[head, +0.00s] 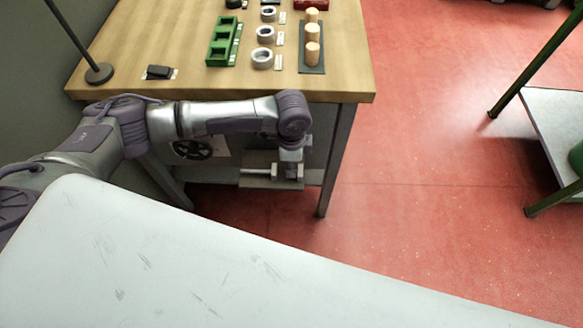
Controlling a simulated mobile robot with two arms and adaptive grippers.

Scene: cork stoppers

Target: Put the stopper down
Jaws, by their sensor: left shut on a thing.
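My left arm reaches in from the left, and its gripper (290,172) hangs down in front of the workbench's front edge, below the level of the top. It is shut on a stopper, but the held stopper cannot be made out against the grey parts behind. Three pale cork stoppers stand upright in a row on a dark mat (316,68) at the right of the wooden workbench (200,85): a near one (312,54), a middle one (312,32) and a far one (312,15). My right gripper is not in view.
Grey rings (262,58) with white labels stand left of the mat. Further left are a green tray (212,61), a small black object (158,72) and a lamp stand (98,74). A lower shelf (225,176) is under the bench.

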